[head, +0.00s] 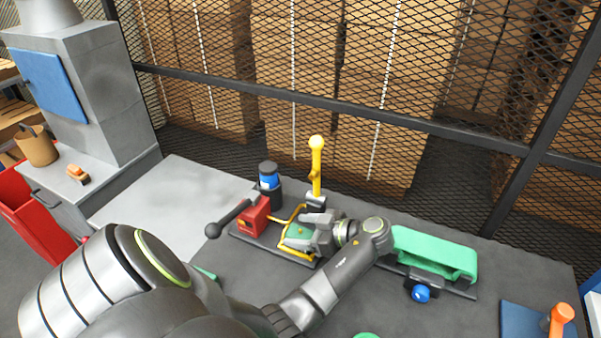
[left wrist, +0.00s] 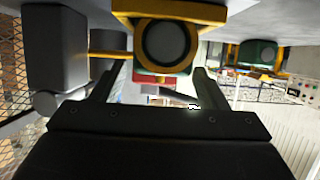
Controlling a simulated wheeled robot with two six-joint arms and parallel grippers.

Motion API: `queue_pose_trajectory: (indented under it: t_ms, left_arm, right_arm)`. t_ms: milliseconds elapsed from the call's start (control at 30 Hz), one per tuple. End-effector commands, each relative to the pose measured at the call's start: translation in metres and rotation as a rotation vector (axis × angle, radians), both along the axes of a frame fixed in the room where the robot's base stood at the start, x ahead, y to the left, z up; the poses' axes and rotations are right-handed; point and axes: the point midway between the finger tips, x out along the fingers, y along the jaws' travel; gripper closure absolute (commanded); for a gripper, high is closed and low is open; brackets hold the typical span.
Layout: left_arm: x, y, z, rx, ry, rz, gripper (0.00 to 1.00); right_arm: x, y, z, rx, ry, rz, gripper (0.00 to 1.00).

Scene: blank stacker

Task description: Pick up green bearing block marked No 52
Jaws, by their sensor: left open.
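A green block (head: 297,232) sits in a yellow frame on the dark fixture on the bench, partly hidden by my left gripper. In the left wrist view, a round dark bore with a green edge shows inside a yellow surround (left wrist: 165,12), just beyond the fingers. I cannot read any number on it. My left gripper (head: 308,234) is open at the block; its two fingers (left wrist: 155,88) stand apart in the left wrist view. I cannot tell whether they touch the block. A second green piece in a yellow frame (left wrist: 257,54) is at the upper right there. My right gripper is not in view.
A red block (head: 254,215) with a dark lever, a blue-and-black cylinder (head: 269,180) and a yellow post (head: 317,168) stand close around the fixture. A long green cover (head: 435,252) lies to the right. Wire mesh (head: 400,80) closes the back. The grey plate (head: 165,205) at left is clear.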

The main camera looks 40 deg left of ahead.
Motion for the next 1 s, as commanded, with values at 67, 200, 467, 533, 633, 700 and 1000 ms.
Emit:
queue_pose_trajectory:
  t_ms: [67, 200, 467, 533, 633, 700, 1000]
  left_arm:
    - [-0.004, 0.013, -0.002, 0.003, 0.003, 0.000, 0.33]
    - [-0.006, 0.020, -0.008, 0.001, 0.001, 0.000, 0.33]
    - [-0.006, 0.019, -0.009, 0.000, 0.000, 0.000, 0.46]
    - [-0.006, 0.019, -0.009, 0.000, 0.000, 0.000, 0.55]
    - [-0.006, 0.019, -0.009, 0.000, 0.000, 0.000, 0.68]
    - [-0.006, 0.019, -0.009, 0.000, 0.000, 0.000, 0.77]
    - [-0.006, 0.020, -0.007, 0.002, -0.002, 0.000, 1.00]
  right_arm:
    - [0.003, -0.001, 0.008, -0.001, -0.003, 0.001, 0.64]
    - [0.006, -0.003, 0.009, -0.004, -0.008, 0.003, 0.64]
    - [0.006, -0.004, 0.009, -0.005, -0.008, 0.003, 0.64]
    - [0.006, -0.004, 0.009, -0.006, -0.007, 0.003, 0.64]
    - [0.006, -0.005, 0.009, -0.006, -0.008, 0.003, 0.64]
    - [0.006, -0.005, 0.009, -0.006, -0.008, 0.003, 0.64]
    - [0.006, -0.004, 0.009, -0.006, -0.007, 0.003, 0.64]
